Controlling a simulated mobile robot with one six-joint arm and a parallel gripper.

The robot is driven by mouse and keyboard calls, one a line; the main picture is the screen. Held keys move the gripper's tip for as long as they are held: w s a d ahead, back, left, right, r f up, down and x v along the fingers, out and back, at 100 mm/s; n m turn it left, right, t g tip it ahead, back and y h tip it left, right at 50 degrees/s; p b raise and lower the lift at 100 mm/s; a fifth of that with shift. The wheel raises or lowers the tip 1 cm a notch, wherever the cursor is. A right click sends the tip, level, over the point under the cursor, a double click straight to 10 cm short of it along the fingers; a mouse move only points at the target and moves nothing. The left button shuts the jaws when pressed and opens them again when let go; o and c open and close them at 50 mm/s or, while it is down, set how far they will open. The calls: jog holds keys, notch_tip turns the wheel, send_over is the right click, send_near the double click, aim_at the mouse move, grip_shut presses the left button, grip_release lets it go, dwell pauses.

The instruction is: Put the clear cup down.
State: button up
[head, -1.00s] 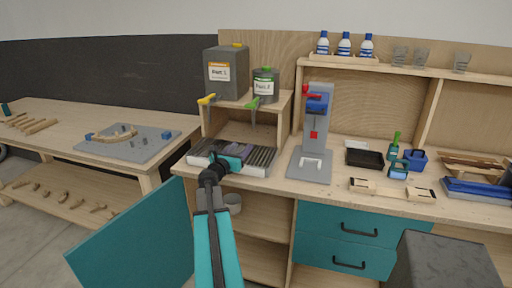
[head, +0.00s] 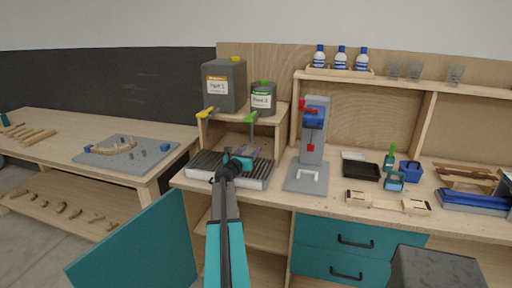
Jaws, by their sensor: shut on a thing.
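My gripper (head: 238,163), with teal jaws, is over the slatted white-rimmed drip tray (head: 203,171) on the bench. It is shut on the clear cup, whose outline I can hardly make out against the tray and the wood behind. I cannot tell whether the cup touches the slats. My arm hides part of the tray's front.
A yellow-tapped container (head: 224,84) and a green-tapped one (head: 263,98) stand on a riser above the tray. A grey stand (head: 314,135) is to the right. Several clear glasses (head: 414,70) stand on the shelf. An open teal door (head: 145,245) hangs below left.

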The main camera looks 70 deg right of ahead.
jog(key=shift+s+d, duration=0.1)
jog(key=shift+d, duration=1.05)
jog(key=shift+s+d+r+p, duration=0.1)
jog(key=shift+d+p, duration=0.85)
jog(key=shift+d, duration=0.95)
jog(key=shift+d+f, duration=0.1)
jog(key=shift+f, duration=0.1)
jog(key=shift+f+p, duration=0.3)
jog(key=shift+f, duration=0.3)
jog(key=shift+f, duration=0.2)
jog(key=o, duration=0.8)
jog(key=shift+r, duration=0.25)
